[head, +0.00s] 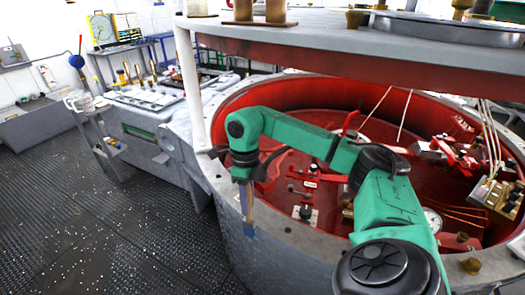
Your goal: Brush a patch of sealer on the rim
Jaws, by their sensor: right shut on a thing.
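My right gripper (245,184) points down over the near left part of the grey rim (292,236) of the large round tank. It is shut on a brush (247,208) with a tan handle and a blue-grey lower end. The brush hangs nearly upright, with its lower end in front of the rim's outer edge. I cannot tell whether it touches the rim. No separate patch of sealer can be made out on the rim. My left gripper is not in view.
The tank's red interior (327,123) holds fittings, a gauge (432,220) and hanging cords. A grey slab with a red underside (360,62) overhangs its far side, with a white post (189,85) at left. A workbench (150,97) stands left. Dark floor (110,230) is open.

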